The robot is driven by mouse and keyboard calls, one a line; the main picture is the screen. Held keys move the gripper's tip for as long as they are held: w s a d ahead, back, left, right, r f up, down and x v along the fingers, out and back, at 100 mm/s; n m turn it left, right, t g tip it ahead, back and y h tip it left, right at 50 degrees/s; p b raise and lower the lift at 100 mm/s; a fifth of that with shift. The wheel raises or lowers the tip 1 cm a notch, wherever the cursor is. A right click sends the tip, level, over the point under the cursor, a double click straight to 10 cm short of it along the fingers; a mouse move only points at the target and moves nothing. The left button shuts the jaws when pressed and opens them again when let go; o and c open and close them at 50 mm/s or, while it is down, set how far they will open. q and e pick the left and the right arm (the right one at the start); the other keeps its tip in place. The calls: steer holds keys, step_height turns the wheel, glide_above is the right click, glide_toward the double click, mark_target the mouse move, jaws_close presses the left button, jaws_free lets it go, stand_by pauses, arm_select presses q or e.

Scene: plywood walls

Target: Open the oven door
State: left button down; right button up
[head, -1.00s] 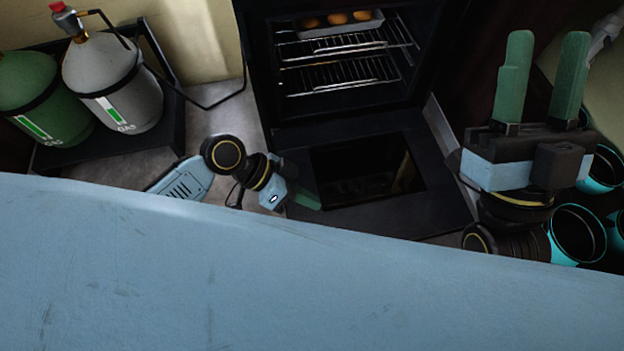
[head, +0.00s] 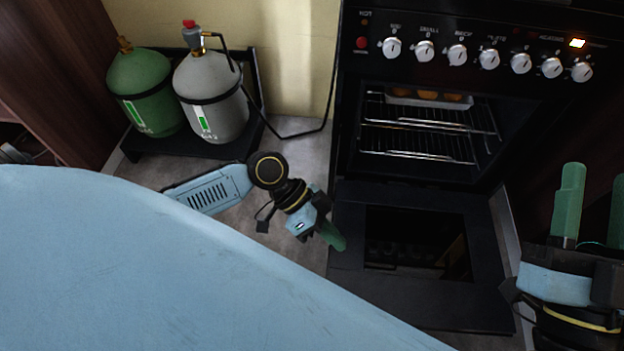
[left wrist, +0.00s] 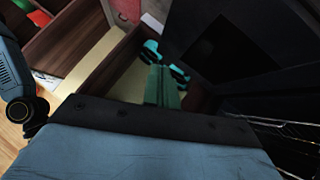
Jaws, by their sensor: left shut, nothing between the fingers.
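The oven (head: 340,150) stands with its door (head: 345,285) swung down, lying about flat in front of the open cavity. The door is black with a dark glass window (head: 415,240). My left gripper (head: 337,240) is at the door's left edge in the head view, its green fingers together and empty. I cannot tell whether it touches the door. In the left wrist view its shut fingers (left wrist: 160,85) show, with a dark panel, seemingly the door (left wrist: 225,50), to their right. My right gripper (head: 597,175) is open and empty, right of the door, partly cut off by the frame.
Wire racks (head: 420,145) and a tray with round brown food (head: 400,97) are inside the oven. A green gas bottle (head: 147,90) and a grey one (head: 212,95) stand at the left. An open drawer (left wrist: 110,60) shows in the left wrist view.

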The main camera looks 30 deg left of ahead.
arm_select(q)
steer(key=p+v, duration=0.2)
steer(key=v, duration=0.5)
arm_select(e)
step_height(320, 180, down, 9)
steer(key=w+d+g+h, duration=0.1)
steer(key=g+h, duration=0.1)
steer(key=g, duration=0.4)
steer(key=shift+w, duration=0.4)
